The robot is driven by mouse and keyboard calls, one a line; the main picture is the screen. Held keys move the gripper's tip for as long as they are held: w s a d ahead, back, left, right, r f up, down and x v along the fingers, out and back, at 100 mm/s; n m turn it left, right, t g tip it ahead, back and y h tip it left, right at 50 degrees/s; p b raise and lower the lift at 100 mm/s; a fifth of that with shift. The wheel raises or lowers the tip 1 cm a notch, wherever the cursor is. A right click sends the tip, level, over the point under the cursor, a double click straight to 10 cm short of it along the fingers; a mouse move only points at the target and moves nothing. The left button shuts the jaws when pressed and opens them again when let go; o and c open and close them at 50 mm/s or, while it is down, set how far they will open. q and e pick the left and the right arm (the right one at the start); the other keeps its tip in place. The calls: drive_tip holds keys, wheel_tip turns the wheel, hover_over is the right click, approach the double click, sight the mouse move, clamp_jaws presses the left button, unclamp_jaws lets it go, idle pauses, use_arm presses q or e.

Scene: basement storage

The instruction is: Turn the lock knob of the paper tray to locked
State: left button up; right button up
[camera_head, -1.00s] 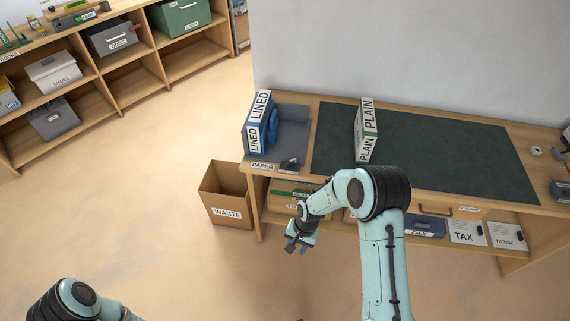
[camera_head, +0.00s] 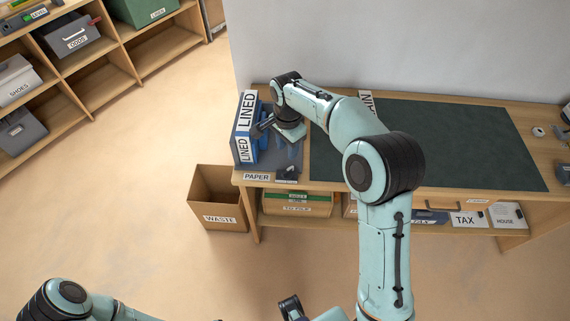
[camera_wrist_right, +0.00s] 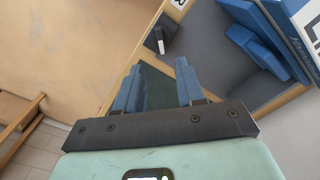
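The paper tray (camera_head: 293,111), labelled PAPER, is a grey bay at the left end of the desk. Its small dark lock knob (camera_head: 288,173) is at the front edge. In the right wrist view the knob (camera_wrist_right: 160,38) is black with a white mark, ahead of the fingertips. My right gripper (camera_head: 286,149) is over the tray, behind the knob in the head view. The right wrist view shows its two blue fingers (camera_wrist_right: 158,72) apart, with nothing between them and no contact with the knob. My left arm shows at the bottom left, but I cannot make out its gripper.
A blue-and-white LINED box (camera_head: 244,128) stands at the tray's left side. A blue block (camera_wrist_right: 256,46) is beside it. The PLAIN box (camera_head: 367,101) is mostly behind my arm. A WASTE bin (camera_head: 218,205) stands on the floor to the left. The green mat (camera_head: 470,140) is clear.

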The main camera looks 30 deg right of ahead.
sight(287, 170)
wheel_tip(287, 170, down, 11)
drive_tip(key=shift+r+b, duration=0.1)
drive_tip(key=shift+b, duration=0.3)
clamp_jaws()
